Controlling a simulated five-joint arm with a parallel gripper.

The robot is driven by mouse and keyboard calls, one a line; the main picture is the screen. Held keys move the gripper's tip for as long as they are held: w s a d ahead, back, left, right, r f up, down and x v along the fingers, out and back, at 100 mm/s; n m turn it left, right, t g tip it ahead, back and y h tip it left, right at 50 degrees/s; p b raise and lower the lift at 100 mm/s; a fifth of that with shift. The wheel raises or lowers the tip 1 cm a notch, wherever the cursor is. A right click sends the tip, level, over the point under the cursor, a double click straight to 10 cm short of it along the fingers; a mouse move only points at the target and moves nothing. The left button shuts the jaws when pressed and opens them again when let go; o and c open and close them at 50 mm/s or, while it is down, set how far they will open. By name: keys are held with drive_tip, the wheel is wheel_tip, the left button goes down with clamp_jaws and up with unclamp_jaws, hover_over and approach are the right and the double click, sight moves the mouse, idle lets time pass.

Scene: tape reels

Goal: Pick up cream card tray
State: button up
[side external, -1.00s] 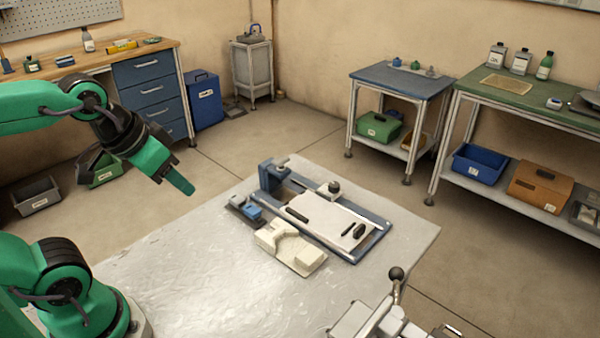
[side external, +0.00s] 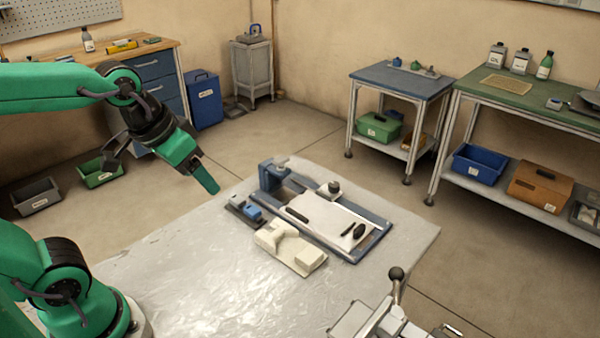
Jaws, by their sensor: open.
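The cream card tray (side external: 306,258) appears to be the cream, blocky piece with a raised part at its back left. It lies flat on the table, just in front of a blue-framed fixture. My gripper (side external: 208,181) is open and empty. It hangs in the air above the table's left back edge, up and to the left of the cream piece and clear of it. Its finger points down and right; only one green finger shows clearly.
The blue-framed fixture (side external: 374,245) with a white plate and black knobs stands behind the cream piece. A small blue and dark block (side external: 246,211) sits close at its left. A metal device with a ball lever (side external: 396,275) is at the front right. The table's left front (side external: 190,265) is clear.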

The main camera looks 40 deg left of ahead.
drive_tip(key=w+d+f+g, duration=0.2)
drive_tip(key=w+d+f, duration=0.3)
drive_tip(key=w, duration=0.5)
drive_tip(key=g, duration=0.3)
approach(309, 254)
drive_tip(key=shift+s+a+f, duration=0.1)
drive_tip(key=shift+s+a, duration=0.15)
drive_tip(key=shift+a, duration=0.05)
drive_tip(key=shift+w+d+f, duration=0.2)
drive_tip(key=shift+d+f, duration=0.15)
drive_tip(key=shift+f, duration=0.25)
drive_tip(key=shift+f, duration=0.1)
drive_tip(key=shift+f, duration=1.2)
drive_tip(key=shift+f, duration=0.15)
drive_tip(key=shift+f, duration=2.45)
drive_tip(key=shift+c, duration=0.3)
drive_tip(key=c, duration=1.1)
